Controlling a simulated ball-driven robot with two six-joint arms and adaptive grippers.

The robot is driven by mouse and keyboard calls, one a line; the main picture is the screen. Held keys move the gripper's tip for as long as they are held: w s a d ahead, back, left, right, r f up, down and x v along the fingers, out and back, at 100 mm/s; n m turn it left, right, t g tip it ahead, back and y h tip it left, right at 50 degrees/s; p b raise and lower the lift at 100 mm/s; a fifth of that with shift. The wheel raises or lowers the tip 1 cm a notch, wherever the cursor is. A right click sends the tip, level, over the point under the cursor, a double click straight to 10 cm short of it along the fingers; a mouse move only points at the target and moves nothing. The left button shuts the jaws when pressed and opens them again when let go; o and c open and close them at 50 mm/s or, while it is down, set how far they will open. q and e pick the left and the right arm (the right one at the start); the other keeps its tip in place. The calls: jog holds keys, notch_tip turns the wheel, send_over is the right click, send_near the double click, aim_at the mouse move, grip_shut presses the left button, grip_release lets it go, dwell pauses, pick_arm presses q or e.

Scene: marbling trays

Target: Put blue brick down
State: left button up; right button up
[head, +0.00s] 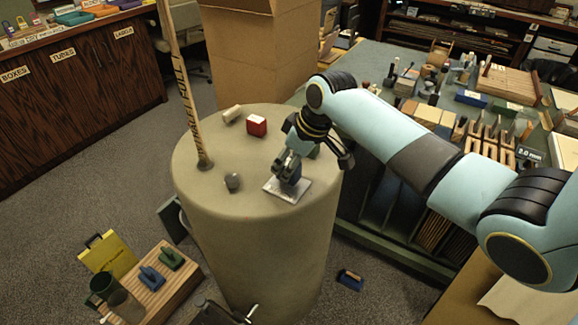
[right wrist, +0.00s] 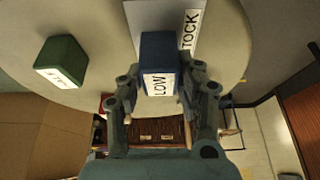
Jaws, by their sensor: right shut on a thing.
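My right gripper (head: 291,176) is shut on the blue brick (right wrist: 160,58), which has a white label reading LOW. The brick also shows partly in the head view (head: 291,171), low over a pale metal plate (head: 276,188) on the round drum top. In the right wrist view the plate (right wrist: 134,12) bears a STOCK label and lies behind the brick. I cannot tell whether brick and plate touch. At the bottom edge of the head view, a dark jointed part (head: 228,314) seems to be my left gripper; its fingers are not clear.
A green brick (right wrist: 62,62) stands left of the blue one in the wrist view. A crowded bench (head: 380,60) lies behind.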

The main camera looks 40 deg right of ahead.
jog(key=shift+f, duration=0.65)
jog(key=o, duration=1.2)
jog(key=shift+f, duration=0.15)
jog(key=shift+c, duration=0.2)
jog(key=v, duration=1.2)
jog(key=shift+p, duration=0.3)
